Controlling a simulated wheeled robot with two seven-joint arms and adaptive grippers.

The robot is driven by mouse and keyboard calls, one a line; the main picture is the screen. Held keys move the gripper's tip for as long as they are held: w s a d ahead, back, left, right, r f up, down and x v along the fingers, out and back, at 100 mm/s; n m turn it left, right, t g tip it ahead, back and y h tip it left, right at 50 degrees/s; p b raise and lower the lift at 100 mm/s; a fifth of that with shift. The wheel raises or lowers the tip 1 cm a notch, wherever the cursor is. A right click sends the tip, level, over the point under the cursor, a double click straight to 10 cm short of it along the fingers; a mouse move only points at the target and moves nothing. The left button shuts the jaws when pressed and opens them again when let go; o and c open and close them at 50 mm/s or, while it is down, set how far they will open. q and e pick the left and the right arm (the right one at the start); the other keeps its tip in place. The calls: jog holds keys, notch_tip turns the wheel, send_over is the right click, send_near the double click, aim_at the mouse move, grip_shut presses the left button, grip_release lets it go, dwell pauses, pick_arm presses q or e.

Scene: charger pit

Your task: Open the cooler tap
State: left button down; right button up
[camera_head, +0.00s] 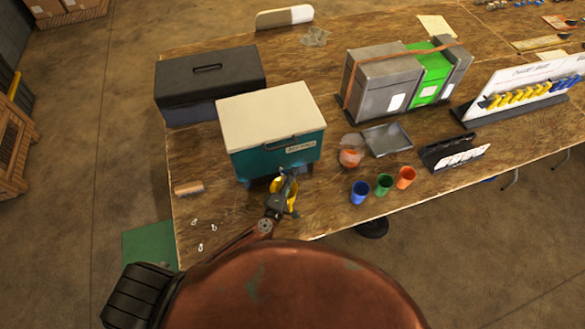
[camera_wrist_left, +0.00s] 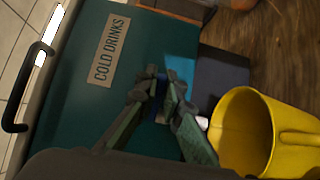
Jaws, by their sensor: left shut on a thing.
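The teal cooler (camera_head: 250,160) with a cream lid stands near the table's front edge. In the left wrist view its front (camera_wrist_left: 70,115) bears a "COLD DRINKS" label (camera_wrist_left: 108,50). My left gripper (camera_head: 287,178) is at the lower front of the cooler. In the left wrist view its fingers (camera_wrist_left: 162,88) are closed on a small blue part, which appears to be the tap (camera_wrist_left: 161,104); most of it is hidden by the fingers. A yellow mug (camera_wrist_left: 240,130) is beside the fingers, and it shows partly behind my gripper in the head view (camera_head: 292,196). My right gripper is out of view.
A black toolbox (camera_head: 210,80) stands behind the cooler. Blue (camera_head: 360,192), green (camera_head: 383,185) and orange (camera_head: 405,177) cups stand to its right, near a grey tray (camera_head: 388,140). A wooden block (camera_head: 188,188) and small clips lie left. Bare table lies front left.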

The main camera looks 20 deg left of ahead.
pick_arm(q)
jog(key=m+h, duration=0.1)
jog(key=m+h+b, duration=0.1)
jog(key=h, duration=0.1)
jog(key=shift+s+a+f+g, duration=0.15)
jog(key=shift+s+a+g, duration=0.05)
jog(key=shift+s+g, duration=0.15)
jog(key=shift+s+a+r+m+g+h+b, duration=0.2)
jog(key=shift+m+g+h+b, duration=0.8)
jog(key=shift+b, duration=2.45)
jog(key=shift+s+a+r+m+g+h+b, duration=0.15)
jog(key=shift+s+m+g+h+b, duration=0.3)
jog(key=shift+m+h+b, duration=1.95)
jog(key=shift+s+a+n+g+h+b, duration=0.2)
jog(key=shift+g+h+b, duration=0.6)
jog(key=shift+b, duration=3.65)
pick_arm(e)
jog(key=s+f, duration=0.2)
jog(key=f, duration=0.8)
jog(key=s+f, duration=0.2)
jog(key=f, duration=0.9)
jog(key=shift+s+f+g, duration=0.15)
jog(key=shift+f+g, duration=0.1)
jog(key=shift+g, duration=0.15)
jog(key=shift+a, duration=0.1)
